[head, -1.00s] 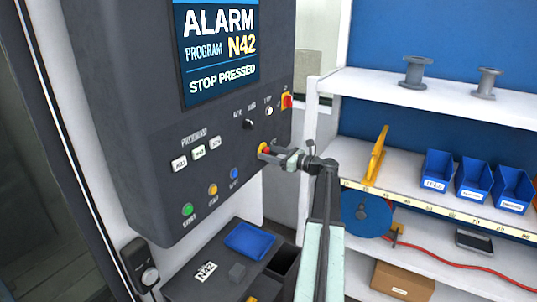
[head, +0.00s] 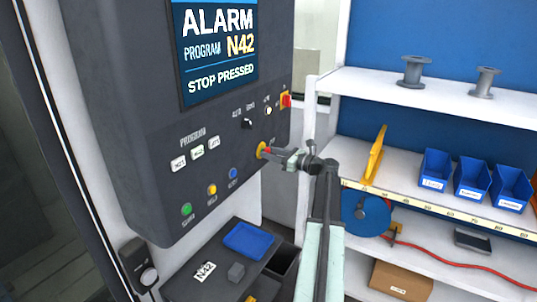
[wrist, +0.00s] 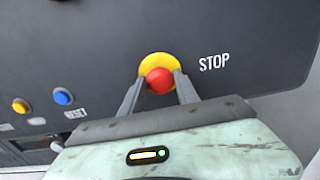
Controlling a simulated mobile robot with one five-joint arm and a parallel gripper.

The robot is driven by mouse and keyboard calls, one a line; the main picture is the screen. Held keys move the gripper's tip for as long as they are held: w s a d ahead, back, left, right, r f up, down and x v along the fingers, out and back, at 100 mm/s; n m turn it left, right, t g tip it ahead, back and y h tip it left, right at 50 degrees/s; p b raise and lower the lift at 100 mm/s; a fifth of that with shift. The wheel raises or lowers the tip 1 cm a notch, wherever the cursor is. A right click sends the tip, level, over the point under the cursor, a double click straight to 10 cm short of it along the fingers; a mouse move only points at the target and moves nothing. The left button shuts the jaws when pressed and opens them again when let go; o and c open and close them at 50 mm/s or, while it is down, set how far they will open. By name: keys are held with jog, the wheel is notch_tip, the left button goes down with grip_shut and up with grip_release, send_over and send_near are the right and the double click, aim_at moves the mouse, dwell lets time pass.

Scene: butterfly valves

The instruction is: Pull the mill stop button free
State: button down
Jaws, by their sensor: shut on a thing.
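The mill stop button is a red round knob (wrist: 159,80) on a yellow collar (wrist: 155,62), on the dark control panel (wrist: 240,30) beside the word STOP. In the head view the yellow collar (head: 262,150) sits at the panel's lower right. My gripper (wrist: 160,84) is shut on the red knob, one finger on each side of it. In the head view my gripper (head: 272,153) reaches the button from the right and hides most of the red. The screen (head: 217,50) reads ALARM, PROGRAM N42, STOP PRESSED.
Green, yellow and blue buttons (head: 233,173) lie left of the stop button, and a red-and-yellow switch (head: 286,101) is above it. A blue tray (head: 247,240) rests on a dark ledge below. White shelves (head: 410,92) with blue bins (head: 472,181) stand at the right.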

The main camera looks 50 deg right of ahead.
jog(key=c, duration=0.9)
grip_release()
jog(key=shift+s, duration=0.1)
jog(key=v, duration=0.7)
jog(key=shift+s+d, duration=0.1)
jog(key=shift+s, duration=0.25)
